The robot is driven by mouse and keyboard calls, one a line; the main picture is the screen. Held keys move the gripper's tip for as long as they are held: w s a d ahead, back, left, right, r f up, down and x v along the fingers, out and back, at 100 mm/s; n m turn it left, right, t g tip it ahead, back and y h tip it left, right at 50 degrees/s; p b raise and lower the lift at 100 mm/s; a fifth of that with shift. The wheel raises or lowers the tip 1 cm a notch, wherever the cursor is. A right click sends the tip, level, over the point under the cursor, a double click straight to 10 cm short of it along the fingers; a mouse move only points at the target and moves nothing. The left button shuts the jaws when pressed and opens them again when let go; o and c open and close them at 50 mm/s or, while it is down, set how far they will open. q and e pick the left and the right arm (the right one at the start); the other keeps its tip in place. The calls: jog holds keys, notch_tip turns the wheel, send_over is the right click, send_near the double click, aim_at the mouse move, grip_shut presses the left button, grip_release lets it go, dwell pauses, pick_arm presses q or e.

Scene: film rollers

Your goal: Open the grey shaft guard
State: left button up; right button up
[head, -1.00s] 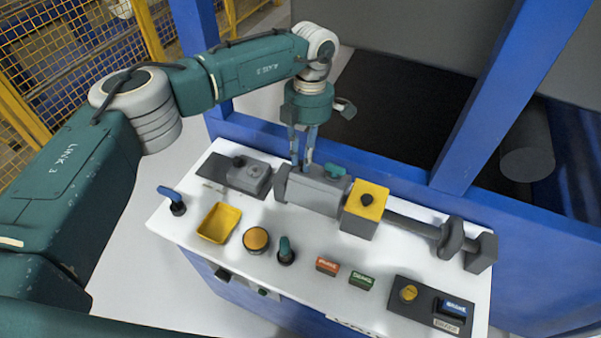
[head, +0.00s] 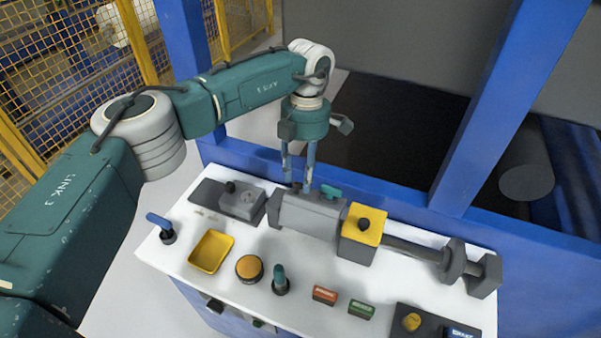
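The grey shaft guard (head: 312,214) appears to be the closed grey housing at the back of the white panel. A teal handle (head: 330,192) sits on its top. A box with a yellow top and a black knob (head: 363,230) stands against its right end. My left gripper (head: 298,188) points down over the guard's back left part, left of the teal handle. Its two fingers are apart, with a gap between them. Whether the tips touch the guard is unclear. My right gripper is not in view.
A shaft with a dark flange (head: 453,262) runs right from the yellow-topped box. In front lie a yellow tray (head: 211,252), a yellow button (head: 249,268), a teal switch (head: 280,282) and red (head: 324,295) and green (head: 361,309) blocks. A blue post (head: 500,110) rises behind.

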pick_arm(q)
jog(key=shift+w, duration=0.2)
jog(key=shift+s+r, duration=0.15)
jog(key=shift+r, duration=0.3)
notch_tip(320, 180, up, 6)
jog(key=w, duration=0.1)
jog(key=shift+d+r, duration=0.2)
